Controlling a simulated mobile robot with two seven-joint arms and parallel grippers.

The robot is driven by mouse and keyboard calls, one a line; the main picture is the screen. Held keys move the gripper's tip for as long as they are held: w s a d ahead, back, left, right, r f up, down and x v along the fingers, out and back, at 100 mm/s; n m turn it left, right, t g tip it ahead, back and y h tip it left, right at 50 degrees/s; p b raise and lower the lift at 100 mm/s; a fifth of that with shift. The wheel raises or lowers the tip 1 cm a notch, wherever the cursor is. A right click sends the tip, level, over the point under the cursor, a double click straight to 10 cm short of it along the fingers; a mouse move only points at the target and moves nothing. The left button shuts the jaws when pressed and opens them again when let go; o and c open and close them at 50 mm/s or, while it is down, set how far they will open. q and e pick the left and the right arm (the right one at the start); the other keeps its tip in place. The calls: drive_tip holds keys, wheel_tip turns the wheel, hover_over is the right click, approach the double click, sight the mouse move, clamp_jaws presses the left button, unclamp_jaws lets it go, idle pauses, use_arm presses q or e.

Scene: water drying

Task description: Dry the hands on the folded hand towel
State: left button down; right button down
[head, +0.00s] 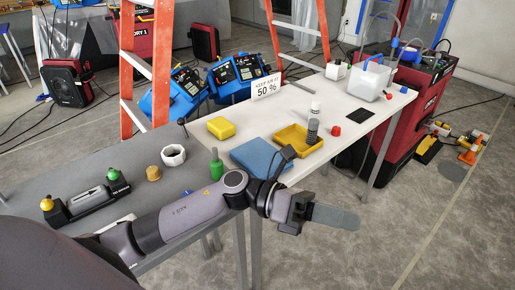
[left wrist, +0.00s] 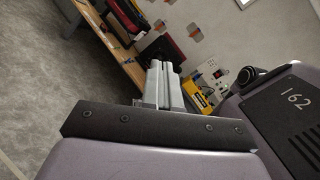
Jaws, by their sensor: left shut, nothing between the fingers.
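The folded hand towel (head: 258,157) is a flat blue rectangle on the front edge of the white table (head: 345,118) in the head view. Part of it is hidden behind my left wrist. My left gripper (head: 350,218) is in front of the table, to the right of the towel and apart from it, over the floor. Its grey fingers point right and are shut with nothing between them. The fingers also show in the left wrist view (left wrist: 164,76). My right gripper is not in view.
Near the towel are a yellow tray (head: 298,138), a grey ribbed cylinder (head: 312,131), a yellow block (head: 221,127) and a green bottle (head: 216,167). A 50 % sign (head: 266,87) stands behind. A white container (head: 370,81) is at the back right. Floor in front is clear.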

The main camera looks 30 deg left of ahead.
use_arm(q)
drive_tip(key=w+a+f+n+t+y, duration=0.1)
drive_tip(key=a+f+n+t+y, duration=0.3)
drive_tip(key=n+t, duration=0.7)
drive_tip(key=w+a+f+n+t+y, duration=0.2)
drive_tip(key=a+f+n+t+y, duration=0.25)
drive_tip(key=n, duration=1.15)
drive_tip(key=s+a+f+n+g+y, duration=0.3)
drive_tip(key=s+a+f+n+y, duration=0.1)
drive_tip(key=s+f+n, duration=0.3)
drive_tip(key=s+a+f+n+g+y, duration=0.3)
drive_tip(key=s+f+n, duration=0.4)
drive_tip(key=f, duration=0.5)
drive_tip(key=shift+a+f+n+y, duration=0.3)
drive_tip(key=shift+a+n+y, duration=0.4)
drive_tip(key=shift+n, duration=0.4)
